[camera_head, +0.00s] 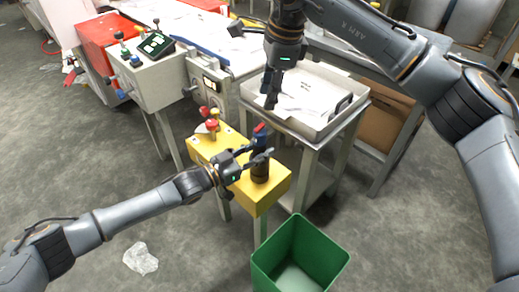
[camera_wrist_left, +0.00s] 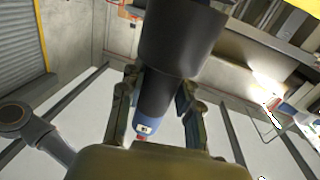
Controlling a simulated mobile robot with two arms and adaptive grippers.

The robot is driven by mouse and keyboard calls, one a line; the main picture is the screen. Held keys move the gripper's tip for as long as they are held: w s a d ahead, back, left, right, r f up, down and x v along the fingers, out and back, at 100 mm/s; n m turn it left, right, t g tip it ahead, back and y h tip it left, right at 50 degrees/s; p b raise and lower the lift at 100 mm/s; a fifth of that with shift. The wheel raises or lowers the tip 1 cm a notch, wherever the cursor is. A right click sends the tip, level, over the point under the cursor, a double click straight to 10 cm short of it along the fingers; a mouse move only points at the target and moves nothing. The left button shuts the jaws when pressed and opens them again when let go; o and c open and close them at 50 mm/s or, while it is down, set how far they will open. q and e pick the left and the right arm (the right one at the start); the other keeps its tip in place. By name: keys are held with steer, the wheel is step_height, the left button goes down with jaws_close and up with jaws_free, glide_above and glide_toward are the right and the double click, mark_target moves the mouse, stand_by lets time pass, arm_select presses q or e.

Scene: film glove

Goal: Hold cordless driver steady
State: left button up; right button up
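The cordless driver (camera_head: 260,170) stands upright on the yellow bench (camera_head: 277,187), dark body below, blue and red parts at its top. My left gripper (camera_head: 262,154) has its fingers on either side of the driver's narrow upper part. In the left wrist view the driver (camera_wrist_left: 180,40) runs between the fingers (camera_wrist_left: 158,88), which sit close against it on both sides. Its blue end with a white label shows near the palm. My right gripper (camera_head: 271,97) hangs above, pointing down near the pale tray; its finger gap cannot be made out and nothing shows in it.
Red and yellow knobs (camera_head: 211,122) stand on the left of the bench. A pale tray (camera_head: 318,127) on a metal stand is behind it. A grey control box (camera_head: 155,78) is at the left. A green bin (camera_head: 262,262) stands in front. Crumpled plastic (camera_head: 140,258) lies on the floor.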

steer(key=shift+f, duration=0.1)
steer(key=c, duration=0.4)
steer(key=s+a+f+m+g+y, duration=0.1)
steer(key=s+a+f+y, duration=0.1)
steer(key=s+a, duration=0.1)
steer(key=s+a+f+m+g+y, duration=0.2)
steer(key=a+f+y, duration=0.1)
steer(key=shift+s+a+f, duration=0.15)
steer(key=shift+s+f, duration=0.05)
steer(key=shift+s, duration=0.2)
jaws_close()
steer(key=s+a+m+g+y, duration=0.2)
steer(key=s+a+m+y, duration=0.15)
steer(key=m+y, duration=0.35)
steer(key=w+d+f+m+t+y, duration=0.1)
steer(key=d+m+t, duration=0.7)
steer(key=m, duration=0.8)
steer(key=w+d+f+m+t+y, duration=0.1)
steer(key=d+f+m+t, duration=0.2)
steer(key=d+m+t, duration=0.5)
steer(key=shift+w+d+f+m+t+y, duration=0.3)
steer(key=shift+m+t, duration=0.5)
steer(key=shift+m, duration=3.8)
steer(key=shift+a, duration=0.1)
